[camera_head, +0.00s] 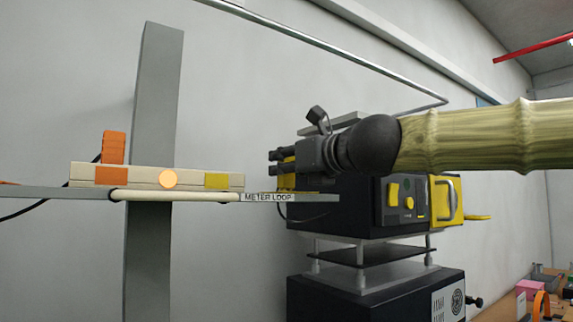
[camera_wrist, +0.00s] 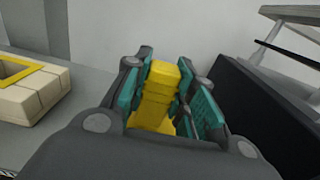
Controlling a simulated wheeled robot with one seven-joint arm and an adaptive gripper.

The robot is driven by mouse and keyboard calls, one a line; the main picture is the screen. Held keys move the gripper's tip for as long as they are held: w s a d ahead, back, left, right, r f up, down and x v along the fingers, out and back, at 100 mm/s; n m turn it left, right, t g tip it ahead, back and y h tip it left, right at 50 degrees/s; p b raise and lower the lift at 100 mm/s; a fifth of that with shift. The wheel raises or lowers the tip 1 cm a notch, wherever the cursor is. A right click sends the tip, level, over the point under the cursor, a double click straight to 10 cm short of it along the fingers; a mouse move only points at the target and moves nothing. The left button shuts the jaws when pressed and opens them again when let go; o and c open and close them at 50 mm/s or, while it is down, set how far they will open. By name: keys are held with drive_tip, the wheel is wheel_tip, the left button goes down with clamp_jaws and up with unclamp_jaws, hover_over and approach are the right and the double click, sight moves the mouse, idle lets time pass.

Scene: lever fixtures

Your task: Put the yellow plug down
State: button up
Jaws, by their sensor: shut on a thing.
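The yellow plug (camera_wrist: 157,97) is between the teal-padded fingers of my gripper (camera_wrist: 165,82), which is shut on it. In the head view my gripper (camera_head: 277,162) points left, and a bit of the yellow plug (camera_head: 287,180) shows at its fingers, just above the right end of the shelf (camera_head: 325,197). The cream socket strip (camera_head: 145,178) lies on the shelf to the left, apart from the plug. Its yellow-framed socket (camera_head: 217,180) is at its right end and also shows at the left edge of the wrist view (camera_wrist: 14,72).
An orange plug (camera_head: 113,147) stands upright on the strip's left end. The shelf carries a METER LOOP label (camera_head: 268,197). A dark machine with a yellow handle (camera_head: 446,198) stands behind and right, close to my arm. A grey post (camera_head: 157,95) rises behind the strip.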

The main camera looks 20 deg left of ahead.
drive_tip(key=shift+w+f, duration=0.1)
drive_tip(key=shift+f, duration=0.05)
drive_tip(key=o, duration=1)
drive_tip(key=shift+d, duration=0.1)
drive_tip(key=shift+r, duration=0.2)
drive_tip(key=b+v, duration=0.1)
drive_tip(key=v, duration=1.1)
drive_tip(key=shift+f, duration=0.1)
